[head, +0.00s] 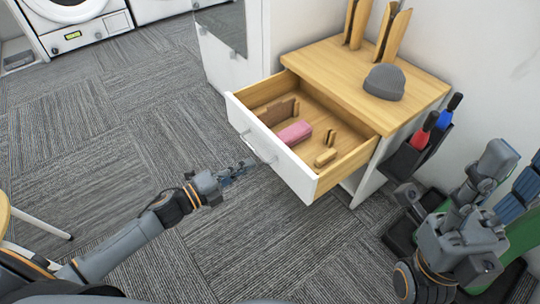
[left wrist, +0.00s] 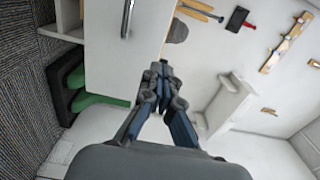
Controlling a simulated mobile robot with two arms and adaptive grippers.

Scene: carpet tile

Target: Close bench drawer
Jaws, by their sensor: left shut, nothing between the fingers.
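The bench drawer (head: 300,174) is pulled open from the wooden-topped bench (head: 335,62). Its white front has a bar handle (head: 258,146). Inside lie a pink block (head: 294,133) and several brown wooden pieces. My left gripper (head: 247,168) is shut and empty, low in front of the drawer front; I cannot tell whether it touches. In the left wrist view its fingertips (left wrist: 162,68) meet, with the white front (left wrist: 105,55) and handle (left wrist: 127,18) beyond. Part of my right arm (head: 455,240) shows at the right; its finger state is unclear.
A grey beanie (head: 384,82) and upright wooden pieces (head: 392,35) stand on the bench top. A dark holder (head: 408,158) with red and blue handled tools is on the bench's right side. Washing machines (head: 85,30) stand behind.

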